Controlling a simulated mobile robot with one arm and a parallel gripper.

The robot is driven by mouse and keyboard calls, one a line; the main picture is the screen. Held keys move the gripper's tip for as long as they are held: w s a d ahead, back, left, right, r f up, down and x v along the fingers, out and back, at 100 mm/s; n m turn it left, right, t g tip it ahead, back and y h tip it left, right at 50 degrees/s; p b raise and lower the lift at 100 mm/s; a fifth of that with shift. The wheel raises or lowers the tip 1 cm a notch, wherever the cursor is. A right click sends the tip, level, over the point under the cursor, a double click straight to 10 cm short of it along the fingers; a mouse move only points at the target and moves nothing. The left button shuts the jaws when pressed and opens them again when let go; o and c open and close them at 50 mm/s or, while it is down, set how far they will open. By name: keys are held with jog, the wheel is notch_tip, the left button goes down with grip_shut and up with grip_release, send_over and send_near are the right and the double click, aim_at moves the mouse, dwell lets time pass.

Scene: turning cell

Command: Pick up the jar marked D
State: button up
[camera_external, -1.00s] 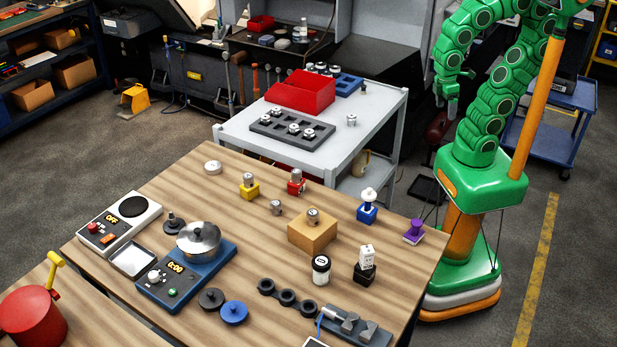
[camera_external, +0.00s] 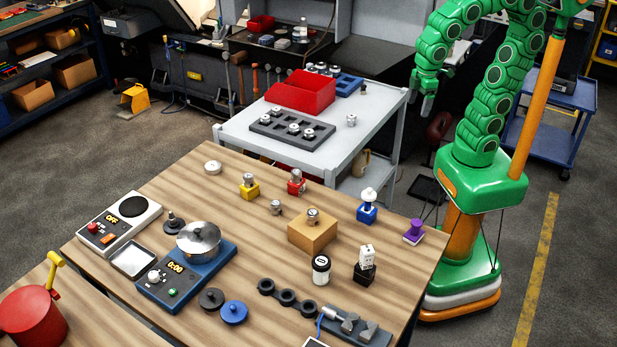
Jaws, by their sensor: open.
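A small white jar with a black lid (camera_external: 321,268) stands upright on the wooden table, in front of the wooden block. Its lid carries a pale round mark, too small for me to read surely as D. My gripper (camera_external: 421,97) is raised at the right edge of the grey cart, well behind and above the jar. It is open and empty, pointing down, and apart from everything on the table.
A wooden block (camera_external: 312,234) with a metal part stands behind the jar. A black block (camera_external: 364,274) with a white piece stands to its right, and a dark three-ring holder (camera_external: 287,298) lies in front. The grey cart (camera_external: 376,118) with a red bin (camera_external: 301,92) stands behind the table.

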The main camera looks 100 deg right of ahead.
aim_at(323, 259)
jog(key=w+a+n+t+y, duration=0.1)
jog(key=w+a+t, duration=0.1)
jog(key=w+a, duration=0.45)
jog(key=w+a+n+t, duration=0.1)
jog(key=w+a+t, duration=0.15)
jog(key=w, duration=0.75)
jog(key=w+a+n+t+y, duration=0.1)
jog(key=w+a, duration=0.4)
jog(key=w, duration=0.4)
jog(key=w+a+n+t+y, duration=0.2)
jog(key=w+a+y, duration=0.2)
jog(key=w+a, duration=0.55)
jog(key=w+a+n+t+y, duration=0.2)
jog(key=w+a+y, duration=0.15)
jog(key=a, duration=1.15)
jog(key=shift+w+a+f, duration=0.25)
jog(key=shift+f, duration=2.45)
jog(key=shift+w+a+f, duration=0.2)
jog(key=shift+a+f, duration=0.1)
jog(key=shift+f, duration=2.35)
jog(key=shift+w+a+f, duration=0.25)
jog(key=shift+f, duration=2.45)
jog(key=shift+w+d+x, duration=0.1)
jog(key=shift+d+x, duration=0.1)
jog(key=shift+x, duration=1.25)
jog(key=shift+w+d+x, duration=0.15)
jog(key=shift+x, duration=1.35)
jog(key=shift+f, duration=0.15)
jog(key=shift+c, duration=0.5)
